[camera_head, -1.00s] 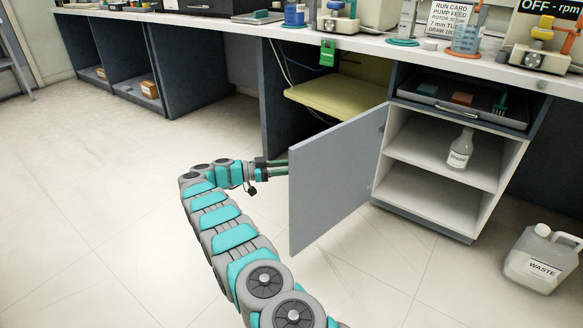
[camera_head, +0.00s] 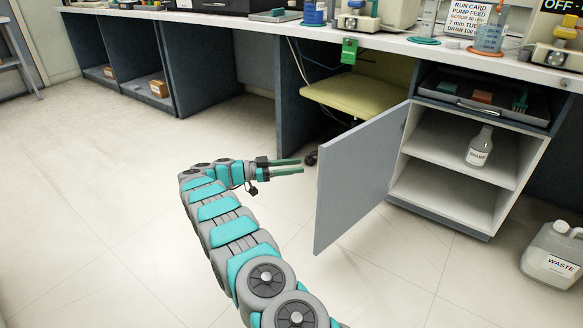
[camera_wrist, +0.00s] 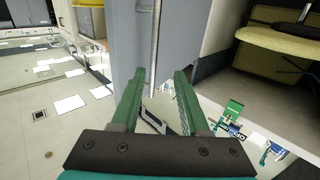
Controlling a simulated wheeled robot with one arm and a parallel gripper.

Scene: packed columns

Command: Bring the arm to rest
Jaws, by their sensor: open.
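My gripper (camera_head: 288,167) is at the end of my stretched-out arm, over open floor in the head view. Its two green fingers are apart with nothing between them. The open grey cabinet door (camera_head: 360,180) stands just right of the fingertips, with a gap of floor between in the head view. In the wrist view my gripper (camera_wrist: 161,80) shows both green fingers spread, with the grey door (camera_wrist: 140,40) beyond them.
The open cabinet (camera_head: 455,185) holds a labelled bottle (camera_head: 479,147). A waste jug (camera_head: 553,257) stands on the floor at right. A yellow chair (camera_head: 350,97) is under the bench (camera_head: 390,42).

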